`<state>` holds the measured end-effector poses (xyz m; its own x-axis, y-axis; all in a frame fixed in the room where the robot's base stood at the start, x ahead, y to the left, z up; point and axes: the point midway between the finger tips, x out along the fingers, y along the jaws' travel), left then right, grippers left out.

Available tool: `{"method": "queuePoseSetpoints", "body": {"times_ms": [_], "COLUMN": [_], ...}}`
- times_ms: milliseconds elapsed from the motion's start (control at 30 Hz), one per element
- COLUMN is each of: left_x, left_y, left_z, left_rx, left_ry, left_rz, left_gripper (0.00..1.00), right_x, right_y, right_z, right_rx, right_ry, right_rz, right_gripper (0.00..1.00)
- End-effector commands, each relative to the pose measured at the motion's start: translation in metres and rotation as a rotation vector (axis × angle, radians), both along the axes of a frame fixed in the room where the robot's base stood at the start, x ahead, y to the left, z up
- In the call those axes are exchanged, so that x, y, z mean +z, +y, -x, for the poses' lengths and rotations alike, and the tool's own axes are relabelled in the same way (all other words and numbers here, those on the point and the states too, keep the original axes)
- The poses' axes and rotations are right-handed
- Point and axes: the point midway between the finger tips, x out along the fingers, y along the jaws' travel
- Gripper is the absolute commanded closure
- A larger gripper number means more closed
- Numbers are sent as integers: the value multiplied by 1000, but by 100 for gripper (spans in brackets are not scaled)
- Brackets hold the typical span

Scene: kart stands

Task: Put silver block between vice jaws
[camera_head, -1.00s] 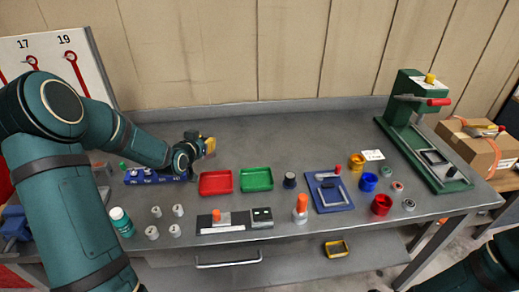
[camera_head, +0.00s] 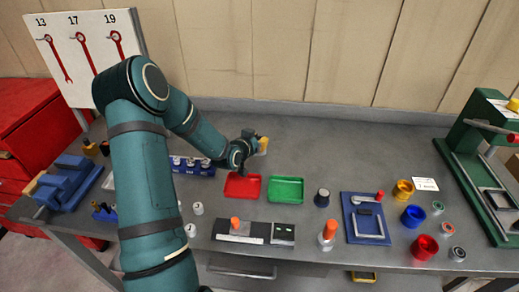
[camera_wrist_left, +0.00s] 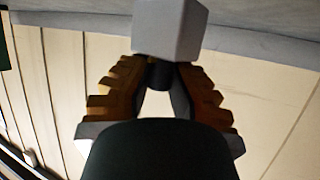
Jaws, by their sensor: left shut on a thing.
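The silver block (camera_wrist_left: 172,28) shows as a pale grey block at the top of the left wrist view. My left gripper (camera_wrist_left: 160,75) is shut on it, with its ridged orange-brown fingers behind the block. In the head view my left gripper (camera_head: 262,146) is above the back of the bench, behind the red tray, and the block is too hidden to make out there. The blue vice (camera_head: 68,182) stands at the bench's left end, well to the left of my gripper; its jaw gap is not clear. My right gripper is out of view.
A red tray (camera_head: 242,195) and a green tray (camera_head: 285,199) lie in front of my left gripper. A blue rack (camera_head: 192,176) stands between the gripper and the vice, partly behind my arm. A wrench board (camera_head: 82,50) stands behind the vice. The rear bench is clear.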

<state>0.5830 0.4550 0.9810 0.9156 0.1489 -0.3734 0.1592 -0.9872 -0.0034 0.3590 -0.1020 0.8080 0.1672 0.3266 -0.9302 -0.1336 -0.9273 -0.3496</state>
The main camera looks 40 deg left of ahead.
Motion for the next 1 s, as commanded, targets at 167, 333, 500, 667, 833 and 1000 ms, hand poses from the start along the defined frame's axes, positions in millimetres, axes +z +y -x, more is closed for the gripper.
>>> {"method": "queuePoseSetpoints", "body": {"times_ms": [167, 333, 500, 667, 833, 1000], "left_x": [-23, -35, -34, -37, -37, -37], "left_y": [0, 0, 0, 0, 0, 0], "left_z": [0, 0, 0, 0, 0, 0], "left_rx": [0, -1, -1, -1, -1, -1], "left_ry": [2, -1, -2, -2, 1, 1], "left_rz": [3, -1, -1, 0, 1, 1], "left_gripper": [100, 100, 100, 100, 60, 60], "right_x": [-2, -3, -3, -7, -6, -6], "right_y": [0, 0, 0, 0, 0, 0], "right_z": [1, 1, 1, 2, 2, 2], "right_rx": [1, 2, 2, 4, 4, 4], "right_ry": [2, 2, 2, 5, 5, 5], "right_rz": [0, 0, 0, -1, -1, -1], "right_gripper": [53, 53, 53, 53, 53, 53]}}
